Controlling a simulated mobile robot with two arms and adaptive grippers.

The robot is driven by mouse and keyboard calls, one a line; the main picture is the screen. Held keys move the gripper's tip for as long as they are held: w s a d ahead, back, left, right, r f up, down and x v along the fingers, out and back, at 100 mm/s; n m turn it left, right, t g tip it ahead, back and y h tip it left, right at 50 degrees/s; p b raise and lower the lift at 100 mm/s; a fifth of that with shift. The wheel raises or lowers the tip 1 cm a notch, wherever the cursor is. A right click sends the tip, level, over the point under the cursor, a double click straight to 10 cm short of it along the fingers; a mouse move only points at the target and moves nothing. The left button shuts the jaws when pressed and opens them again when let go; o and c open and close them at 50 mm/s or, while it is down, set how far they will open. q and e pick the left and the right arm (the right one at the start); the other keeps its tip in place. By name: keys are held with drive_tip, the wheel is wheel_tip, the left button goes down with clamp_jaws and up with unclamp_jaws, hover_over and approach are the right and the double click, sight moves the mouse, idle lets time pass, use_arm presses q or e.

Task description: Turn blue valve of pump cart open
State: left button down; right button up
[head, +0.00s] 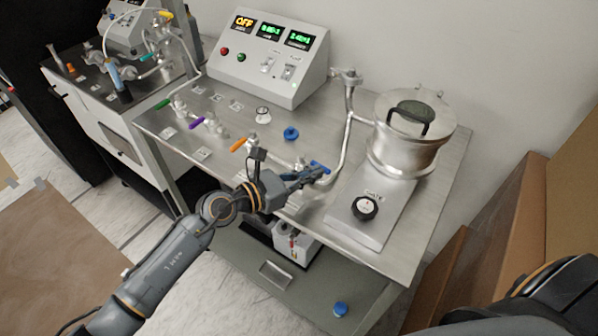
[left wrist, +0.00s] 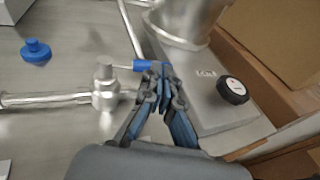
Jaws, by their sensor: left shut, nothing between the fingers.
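The blue valve's handle (head: 321,167) is on the pipework on top of the pump cart (head: 405,262). In the left wrist view the blue handle (left wrist: 142,66) sticks out to the right from the silver valve body (left wrist: 105,90). My left gripper (head: 312,173) is shut and empty, right at the end of the handle. In the left wrist view its closed fingertips (left wrist: 160,72) lie beside the handle's tip; I cannot tell whether they touch. The gripper partly covers the valve in the head view. My right gripper is not in view.
A silver chamber (head: 405,140) with a black-handled lid stands right of the valve, above a black knob (head: 364,207). A blue cap (head: 291,133) sits behind the valve. Orange (head: 239,145) and purple (head: 196,123) handles are to the left. A control box (head: 268,60) stands behind.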

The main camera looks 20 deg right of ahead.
use_arm(q)
drive_tip(key=shift+d, duration=0.35)
idle(0.4)
